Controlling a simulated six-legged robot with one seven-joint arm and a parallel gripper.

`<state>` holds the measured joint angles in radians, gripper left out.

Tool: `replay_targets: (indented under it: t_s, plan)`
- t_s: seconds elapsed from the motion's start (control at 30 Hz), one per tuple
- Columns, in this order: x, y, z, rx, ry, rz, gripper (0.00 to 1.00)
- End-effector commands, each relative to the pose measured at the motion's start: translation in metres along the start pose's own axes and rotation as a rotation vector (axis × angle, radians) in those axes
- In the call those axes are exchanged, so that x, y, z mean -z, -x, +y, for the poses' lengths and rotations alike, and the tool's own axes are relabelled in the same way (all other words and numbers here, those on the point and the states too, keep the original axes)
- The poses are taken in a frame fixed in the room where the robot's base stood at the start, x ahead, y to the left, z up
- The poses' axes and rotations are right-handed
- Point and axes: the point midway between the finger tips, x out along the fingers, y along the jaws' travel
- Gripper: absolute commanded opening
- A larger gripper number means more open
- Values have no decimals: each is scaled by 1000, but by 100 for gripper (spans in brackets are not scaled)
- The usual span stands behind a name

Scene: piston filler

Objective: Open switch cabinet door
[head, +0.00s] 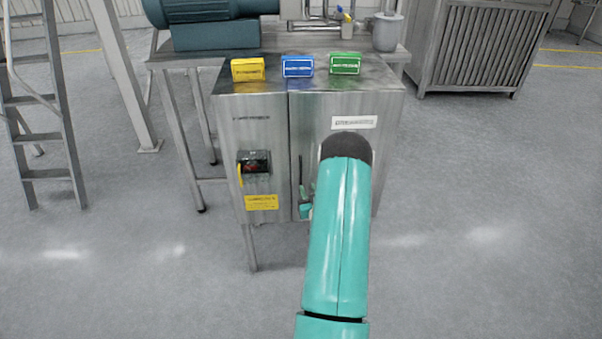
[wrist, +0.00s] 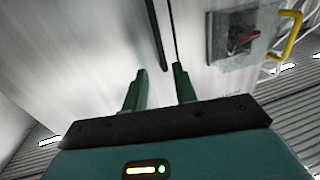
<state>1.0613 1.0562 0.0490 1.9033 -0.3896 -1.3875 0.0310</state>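A thin dark upright handle (head: 301,172) is beside the seam on the right-hand door (head: 341,108); the handle also shows in the wrist view (wrist: 155,35). My gripper (wrist: 159,70) is open, its two green fingers apart. The handle's near end lies at about the gap between the fingertips; I cannot tell whether they touch it. In the head view my arm covers much of the door, and only a little of the gripper (head: 305,207) shows.
A red rotary switch (head: 254,167) with a yellow lever is on the left panel; it also shows in the wrist view (wrist: 244,37). Yellow (head: 248,70), blue (head: 297,66) and green (head: 345,63) boxes sit on top. A ladder (head: 45,120) stands left. Floor right is clear.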

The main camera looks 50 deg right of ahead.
Motion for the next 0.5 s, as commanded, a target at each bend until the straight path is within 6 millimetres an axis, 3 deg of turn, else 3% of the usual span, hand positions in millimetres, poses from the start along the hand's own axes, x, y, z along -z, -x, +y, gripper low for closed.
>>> replay_targets:
  t_s: [0.3, 0.5]
  plan:
    - [0, -64, -1, 2, 0, 1, 28]
    - [0, -94, 0, 1, 0, 0, 28]
